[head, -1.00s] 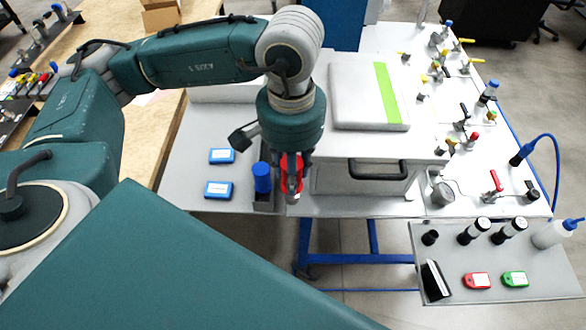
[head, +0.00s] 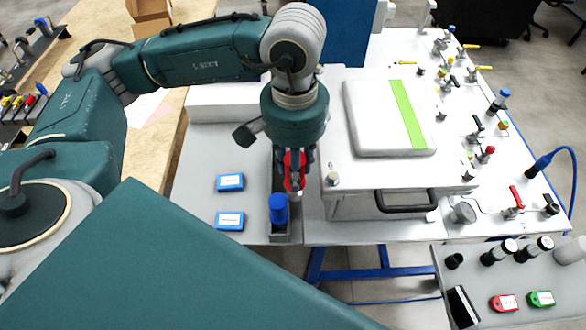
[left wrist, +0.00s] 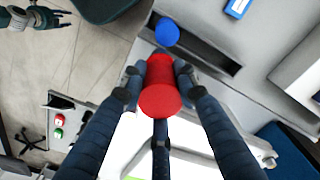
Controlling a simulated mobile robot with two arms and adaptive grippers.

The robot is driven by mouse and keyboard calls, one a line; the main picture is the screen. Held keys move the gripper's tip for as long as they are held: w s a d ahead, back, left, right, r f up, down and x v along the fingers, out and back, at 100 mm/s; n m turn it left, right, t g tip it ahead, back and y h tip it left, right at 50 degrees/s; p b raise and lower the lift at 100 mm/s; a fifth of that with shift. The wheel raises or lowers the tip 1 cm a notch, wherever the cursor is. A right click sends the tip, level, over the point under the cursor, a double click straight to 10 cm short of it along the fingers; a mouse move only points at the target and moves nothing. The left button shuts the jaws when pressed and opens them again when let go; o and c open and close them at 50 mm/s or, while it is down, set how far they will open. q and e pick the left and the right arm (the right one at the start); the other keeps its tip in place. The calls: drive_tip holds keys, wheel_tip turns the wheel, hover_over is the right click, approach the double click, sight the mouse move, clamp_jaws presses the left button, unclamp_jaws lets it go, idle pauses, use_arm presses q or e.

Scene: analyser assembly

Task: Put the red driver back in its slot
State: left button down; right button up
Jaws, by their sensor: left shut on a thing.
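My left gripper (head: 293,168) is shut on the red driver (head: 294,182) and holds it upright over the table. The left wrist view shows the red driver (left wrist: 160,90) between the fingers (left wrist: 158,80); its lower end is hidden. The grey slotted holder (head: 279,238) stands on the table with the blue driver (head: 278,208) upright at its near end. In the left wrist view the holder's dark recess (left wrist: 210,52) runs beside the red driver. I cannot tell whether the red driver touches the holder. What looks like my right gripper (left wrist: 38,17) shows far off, its jaw state unclear.
Two blue boxes (head: 230,182) lie left of the holder. A white case with a dark handle (head: 405,202) stands close on the right. A side tray (head: 478,262) holds black-capped bottles and red and green items. Bare table lies around the blue boxes.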

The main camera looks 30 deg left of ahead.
use_arm(q)
drive_tip(key=shift+w+r, duration=0.25)
drive_tip(key=shift+w, duration=0.55)
drive_tip(key=w+a+n+p, duration=0.5)
drive_tip(key=w+a, duration=0.7)
drive_tip(key=a, duration=0.1)
wheel_tip(320, 180, down, 7)
drive_tip(key=b, duration=0.2)
drive_tip(key=shift+d, duration=0.15)
drive_tip(key=shift+f+b, duration=0.7)
drive_tip(key=shift+b, duration=0.2)
drive_tip(key=shift+f, duration=0.15)
